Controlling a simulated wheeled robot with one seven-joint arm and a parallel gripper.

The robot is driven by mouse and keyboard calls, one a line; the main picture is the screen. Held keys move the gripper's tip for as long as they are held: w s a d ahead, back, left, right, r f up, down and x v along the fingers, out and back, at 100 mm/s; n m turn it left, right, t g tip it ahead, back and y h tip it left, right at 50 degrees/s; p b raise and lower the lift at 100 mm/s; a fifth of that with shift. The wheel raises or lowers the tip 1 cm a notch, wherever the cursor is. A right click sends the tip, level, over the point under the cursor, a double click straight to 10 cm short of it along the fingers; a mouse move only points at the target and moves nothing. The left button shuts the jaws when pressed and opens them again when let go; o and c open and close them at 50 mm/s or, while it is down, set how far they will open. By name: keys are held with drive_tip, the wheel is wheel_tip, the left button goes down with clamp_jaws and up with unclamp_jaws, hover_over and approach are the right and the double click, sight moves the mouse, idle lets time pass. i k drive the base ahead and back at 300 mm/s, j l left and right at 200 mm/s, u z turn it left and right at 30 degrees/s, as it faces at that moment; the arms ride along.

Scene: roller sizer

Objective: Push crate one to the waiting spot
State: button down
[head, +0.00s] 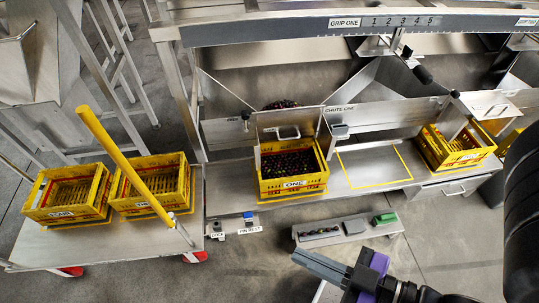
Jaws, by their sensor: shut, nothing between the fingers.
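Crate one (293,187) is a yellow crate with a white label reading ONE, full of dark round fruit. It stands upright on the steel bench, left of a yellow outlined rectangle (375,170), which looks like the waiting spot. The rectangle is empty, and the crate is beside it, not inside. A metal flap with a handle stands behind the crate and hides part of its back edge. My gripper (300,257) is shut and empty at the lower middle, in front of the bench and apart from the crate, its fingers pointing left.
Another yellow crate (457,156) stands right of the rectangle. A cart (100,236) at left carries two yellow crates and a slanted yellow bar. A low shelf (350,232) before the bench holds a fruit strip, a grey block and a green block (385,218). A rail (270,29) spans the top.

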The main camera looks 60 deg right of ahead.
sight(294, 173)
drive_tip(key=i+j, duration=0.35)
drive_tip(key=i+j+z, duration=0.5)
drive_tip(key=j, duration=0.2)
drive_tip(key=i+j+z, duration=0.2)
drive_tip(key=j, duration=0.2)
drive_tip(key=z, duration=0.5)
drive_tip(key=i, duration=0.45)
